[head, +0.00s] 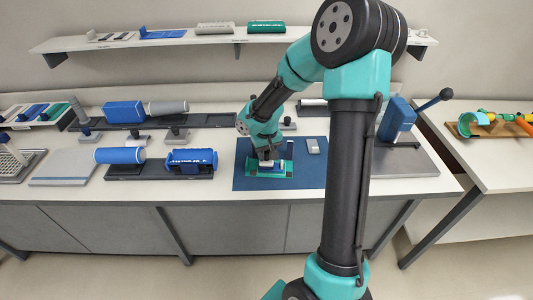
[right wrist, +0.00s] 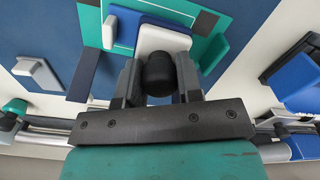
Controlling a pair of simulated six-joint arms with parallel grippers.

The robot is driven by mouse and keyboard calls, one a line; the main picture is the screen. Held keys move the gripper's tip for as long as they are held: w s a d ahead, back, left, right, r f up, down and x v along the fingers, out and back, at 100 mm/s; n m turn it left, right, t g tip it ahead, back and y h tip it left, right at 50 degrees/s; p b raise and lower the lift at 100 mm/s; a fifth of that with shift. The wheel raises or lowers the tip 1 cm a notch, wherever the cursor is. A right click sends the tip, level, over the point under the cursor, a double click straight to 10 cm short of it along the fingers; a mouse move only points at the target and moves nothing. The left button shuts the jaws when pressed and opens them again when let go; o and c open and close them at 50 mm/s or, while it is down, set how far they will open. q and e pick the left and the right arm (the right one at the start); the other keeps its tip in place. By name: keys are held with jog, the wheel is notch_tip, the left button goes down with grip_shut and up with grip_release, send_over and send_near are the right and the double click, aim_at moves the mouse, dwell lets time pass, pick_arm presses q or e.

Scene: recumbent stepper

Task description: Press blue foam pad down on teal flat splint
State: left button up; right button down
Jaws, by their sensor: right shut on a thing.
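The teal flat splint (head: 254,172) lies on a dark blue mat (head: 241,181) on the bench, and its teal surface also shows in the right wrist view (right wrist: 206,50). A blue pad (right wrist: 125,27) lies on the splint, partly hidden by a white block (right wrist: 163,39). My right gripper (head: 267,160) is low over the splint. In the right wrist view its fingers (right wrist: 158,82) are shut on a black knob (right wrist: 160,70) in front of the white block. The block seems to sit against the pad, but exact contact is hidden. My left gripper is not in view.
A small grey block (head: 313,146) lies on the mat to the right. Blue rollers (head: 119,155) and cradles stand left of the mat. A blue device with a black-knobbed lever (head: 397,119) stands at right. A shelf (head: 190,40) runs along the back wall.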

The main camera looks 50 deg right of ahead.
jog(key=shift+f, duration=0.7)
dwell(0.6)
jog(key=shift+r, duration=3.05)
jog(key=shift+w, duration=0.1)
jog(key=w+a+r+n, duration=0.1)
jog(key=w+a+r, duration=0.3)
jog(key=a, duration=0.5)
jog(key=w+a+r+n, duration=0.2)
jog(key=w+a+r, duration=0.2)
jog(key=a, duration=0.5)
jog(key=w+a+r+n, duration=0.1)
jog(key=w+a+r, duration=0.4)
jog(key=a, duration=0.3)
jog(key=shift+a+n, duration=0.3)
jog(key=shift+a, duration=0.1)
